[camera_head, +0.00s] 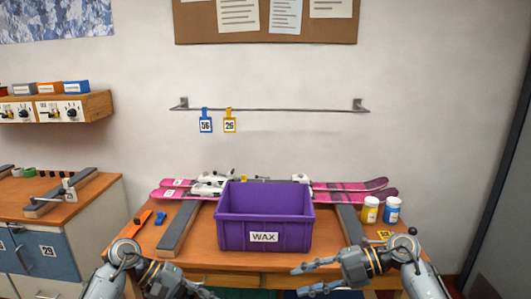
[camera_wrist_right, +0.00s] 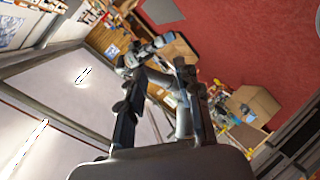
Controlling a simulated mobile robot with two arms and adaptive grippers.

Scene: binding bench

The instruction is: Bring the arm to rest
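My right gripper (camera_head: 300,280) is at the lower middle of the head view, in front of the bench edge. Its two fingers point left and stand apart with nothing between them. In the right wrist view the fingers (camera_wrist_right: 160,72) also show apart and empty. My left gripper (camera_head: 203,292) is at the bottom edge of the head view, partly cut off, so its fingers cannot be judged. The purple WAX crate (camera_head: 225,233) stands on the bench (camera_head: 195,255), behind both grippers.
Pink skis (camera_head: 350,187) lie behind the crate across grey supports (camera_head: 180,228). A yellow jar (camera_head: 370,210) and a blue jar (camera_head: 392,210) stand at the right. Blue (camera_head: 205,125) and yellow (camera_head: 229,125) tags hang from a wall rail. An orange tool (camera_head: 136,222) lies at the left.

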